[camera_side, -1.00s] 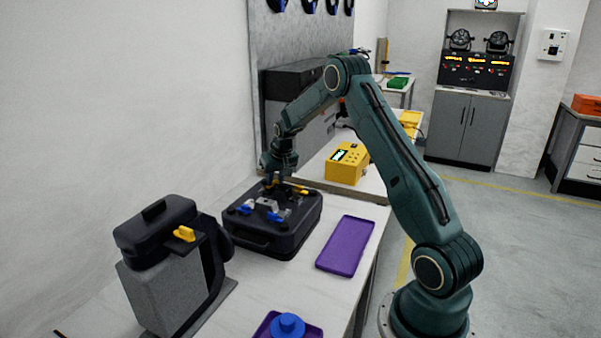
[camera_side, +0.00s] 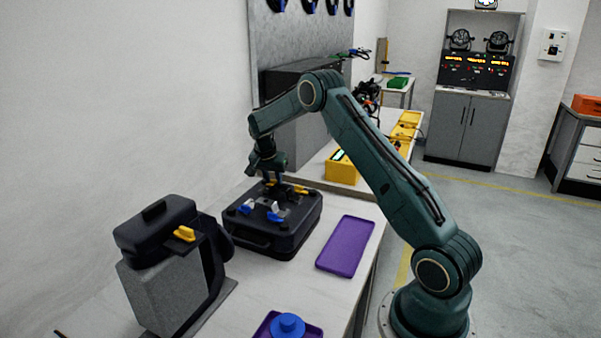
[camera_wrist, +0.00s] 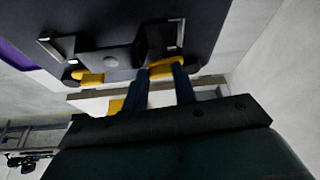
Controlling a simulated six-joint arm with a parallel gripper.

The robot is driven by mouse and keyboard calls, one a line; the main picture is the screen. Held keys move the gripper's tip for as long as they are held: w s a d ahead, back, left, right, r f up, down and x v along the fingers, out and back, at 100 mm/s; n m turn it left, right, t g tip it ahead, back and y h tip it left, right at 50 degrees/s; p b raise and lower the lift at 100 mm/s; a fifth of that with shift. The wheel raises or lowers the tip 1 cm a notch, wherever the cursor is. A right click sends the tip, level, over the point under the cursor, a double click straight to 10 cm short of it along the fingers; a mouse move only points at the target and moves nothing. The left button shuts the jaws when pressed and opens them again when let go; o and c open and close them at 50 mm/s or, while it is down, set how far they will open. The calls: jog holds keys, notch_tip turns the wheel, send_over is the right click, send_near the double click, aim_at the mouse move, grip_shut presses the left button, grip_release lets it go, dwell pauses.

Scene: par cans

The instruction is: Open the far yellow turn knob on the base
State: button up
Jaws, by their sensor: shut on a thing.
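The base (camera_side: 255,240) is a dark box on the bench, with blue and yellow turn knobs on its top. One yellow knob (camera_wrist: 163,70) lies between the two fingers of my gripper (camera_wrist: 162,84) in the wrist view, and the gripper is shut on it. In the side view my gripper (camera_side: 270,180) points down at the back of the box top, and the fingers partly hide this knob. The other yellow knob (camera_side: 301,190) is to its right, free; it also shows in the wrist view (camera_wrist: 88,77). Blue knobs (camera_side: 275,217) sit at the near side of the top.
A grey and black case (camera_side: 160,260) with a yellow latch stands at the front left. A purple tray (camera_side: 345,246) lies to the right of the base. A blue round piece (camera_side: 287,325) is at the front. A yellow box (camera_side: 342,170) stands behind. The wall is close on the left.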

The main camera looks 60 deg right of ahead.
jog(key=shift+w+m+g, duration=0.15)
jog(key=shift+m+g, duration=0.15)
jog(key=shift+m, duration=0.5)
jog(key=o, duration=1)
jog(key=shift+r, duration=0.15)
jog(key=v, duration=1.3)
jog(key=shift+r, duration=0.25)
jog(key=shift+a+r, duration=0.1)
jog(key=shift+a, duration=0.1)
